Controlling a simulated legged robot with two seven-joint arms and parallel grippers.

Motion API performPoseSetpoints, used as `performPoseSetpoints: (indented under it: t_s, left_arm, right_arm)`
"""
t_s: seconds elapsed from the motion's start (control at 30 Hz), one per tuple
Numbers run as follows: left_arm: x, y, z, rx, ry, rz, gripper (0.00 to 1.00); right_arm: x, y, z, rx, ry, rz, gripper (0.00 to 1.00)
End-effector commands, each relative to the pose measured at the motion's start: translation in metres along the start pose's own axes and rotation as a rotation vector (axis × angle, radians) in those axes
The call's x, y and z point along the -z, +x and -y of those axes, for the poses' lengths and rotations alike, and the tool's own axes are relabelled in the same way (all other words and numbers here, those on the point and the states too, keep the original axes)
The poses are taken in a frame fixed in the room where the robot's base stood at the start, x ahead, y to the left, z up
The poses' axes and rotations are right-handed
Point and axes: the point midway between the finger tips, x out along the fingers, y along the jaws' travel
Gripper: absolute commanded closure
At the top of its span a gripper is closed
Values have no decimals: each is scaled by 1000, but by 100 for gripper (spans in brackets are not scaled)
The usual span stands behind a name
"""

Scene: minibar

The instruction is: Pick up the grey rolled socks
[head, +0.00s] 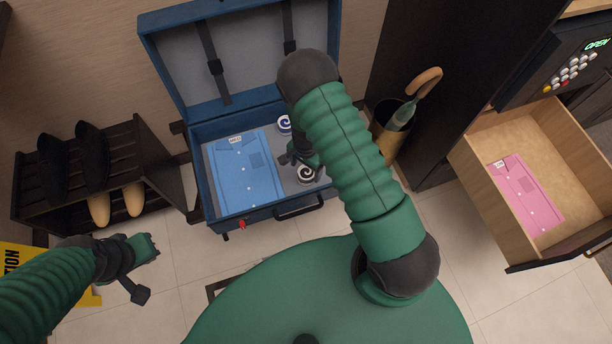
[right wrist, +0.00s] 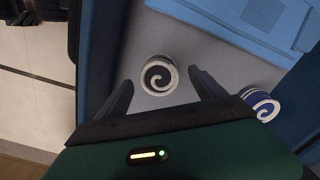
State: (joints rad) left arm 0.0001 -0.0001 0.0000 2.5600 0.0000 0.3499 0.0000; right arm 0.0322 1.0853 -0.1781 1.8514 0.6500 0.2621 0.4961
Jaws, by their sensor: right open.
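The grey rolled socks (head: 305,174), with a dark spiral end, stand in the open blue suitcase (head: 268,212) near its front right part. In the right wrist view the grey rolled socks (right wrist: 158,76) lie just ahead of and between the two fingertips. My right gripper (head: 297,157) is over the suitcase close to the socks; its fingers (right wrist: 160,85) are open and nothing is held. My left gripper (head: 148,262) is at the lower left, outside the suitcase, and its jaw state is unclear.
Blue rolled socks (head: 284,123) and a folded blue shirt (head: 245,172) also lie in the suitcase. A shoe rack (head: 150,165) stands left, an umbrella stand (head: 388,130) right. An open drawer (head: 570,130) holds a pink shirt (head: 526,194). The suitcase walls surround the socks.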

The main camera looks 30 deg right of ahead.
Motion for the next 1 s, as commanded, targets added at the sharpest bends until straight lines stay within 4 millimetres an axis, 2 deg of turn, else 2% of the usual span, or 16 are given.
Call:
performPoseSetpoints:
  t_s: [0.03, 0.1, 0.33, 0.83, 1.0]
  left_arm:
    - [-2, 8, 0, 0, 0, 0, 100]
    - [-2, 10, 0, 0, 0, 0, 100]
    - [-2, 9, 0, 0, 0, 0, 100]
    - [-2, 9, 0, 0, 0, 0, 100]
    - [-2, 9, 0, 0, 0, 0, 100]
  right_arm:
    - [0, 16, -2, -3, 1, 1, 21]
    - [0, 26, -1, -1, 0, 1, 21]
    - [0, 28, -1, 0, -1, 0, 21]
    - [0, 28, -1, 0, -1, 0, 85]
    - [0, 28, -1, 0, -1, 0, 87]
